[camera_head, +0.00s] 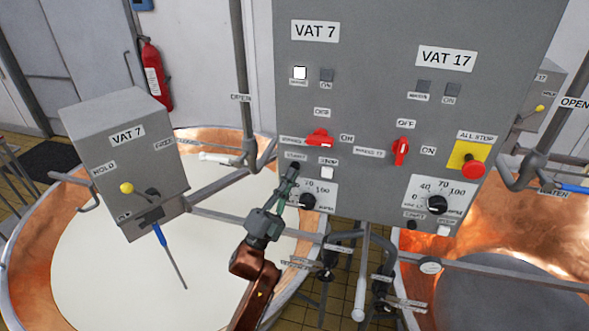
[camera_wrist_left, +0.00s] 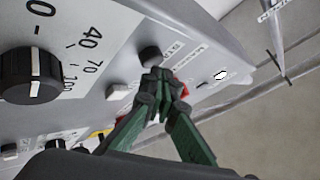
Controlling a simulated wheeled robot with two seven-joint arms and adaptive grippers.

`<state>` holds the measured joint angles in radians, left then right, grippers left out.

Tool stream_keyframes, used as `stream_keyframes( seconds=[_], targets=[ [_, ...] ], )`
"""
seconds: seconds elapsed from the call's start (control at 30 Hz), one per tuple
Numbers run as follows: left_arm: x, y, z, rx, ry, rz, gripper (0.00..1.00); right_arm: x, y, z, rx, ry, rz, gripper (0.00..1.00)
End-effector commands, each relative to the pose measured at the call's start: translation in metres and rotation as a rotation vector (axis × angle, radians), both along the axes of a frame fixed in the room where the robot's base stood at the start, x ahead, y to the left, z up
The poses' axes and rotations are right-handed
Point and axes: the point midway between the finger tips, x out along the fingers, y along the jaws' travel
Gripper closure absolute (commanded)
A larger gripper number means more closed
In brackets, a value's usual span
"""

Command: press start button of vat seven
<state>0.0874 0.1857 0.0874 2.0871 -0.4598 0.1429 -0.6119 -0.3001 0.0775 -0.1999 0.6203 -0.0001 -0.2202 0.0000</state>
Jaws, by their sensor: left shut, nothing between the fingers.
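The grey control panel (camera_head: 375,100) carries a VAT 7 label (camera_head: 315,31) on its left half. Below the red vat 7 switch (camera_head: 319,138) is the dark start button (camera_head: 294,165), partly covered by my left gripper (camera_head: 291,176). The white stop button (camera_head: 327,173) is just to its right. The left gripper is shut and empty, fingertips at the start button. In the left wrist view the fingertips (camera_wrist_left: 158,82) are right by the round dark start button (camera_wrist_left: 150,56); I cannot tell if they touch it. The white stop button (camera_wrist_left: 117,91) is beside them. My right gripper is not in view.
The vat 7 dial (camera_head: 307,202) is just below the gripper. A red switch (camera_head: 401,151) and a red all-stop button (camera_head: 473,169) are to the right. A grey vat 7 box (camera_head: 124,160) stands left, above the copper vat (camera_head: 30,270). Pipes and valves (camera_head: 327,262) run below the panel.

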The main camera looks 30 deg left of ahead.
Motion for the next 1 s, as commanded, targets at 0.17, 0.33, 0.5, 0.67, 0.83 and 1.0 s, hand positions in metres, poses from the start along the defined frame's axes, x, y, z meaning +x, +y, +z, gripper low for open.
stream_keyframes(
  seconds=[0.17, 0.33, 0.5, 0.67, 0.83, 1.0],
  targets=[
    [0.0008, 0.0002, 0.0002, 0.0, 0.0, 0.0, 1.0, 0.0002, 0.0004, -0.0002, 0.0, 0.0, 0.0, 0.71],
    [0.0008, 0.0001, 0.0003, 0.0, 0.0, 0.0, 1.0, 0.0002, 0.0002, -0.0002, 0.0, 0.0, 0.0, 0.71],
    [0.0019, 0.0003, 0.0003, 0.0, -0.001, 0.0, 1.0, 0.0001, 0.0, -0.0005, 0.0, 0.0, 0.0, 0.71],
    [0.0037, 0.0007, 0.0004, 0.0, -0.001, -0.001, 1.0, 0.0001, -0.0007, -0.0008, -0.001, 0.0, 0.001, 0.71],
    [0.0055, 0.0011, 0.0005, 0.0, -0.001, -0.001, 1.0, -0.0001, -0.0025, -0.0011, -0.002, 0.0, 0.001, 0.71],
    [0.0074, 0.0017, 0.0005, 0.0, -0.001, -0.001, 1.0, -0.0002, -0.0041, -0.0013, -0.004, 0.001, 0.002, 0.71]
  ],
)
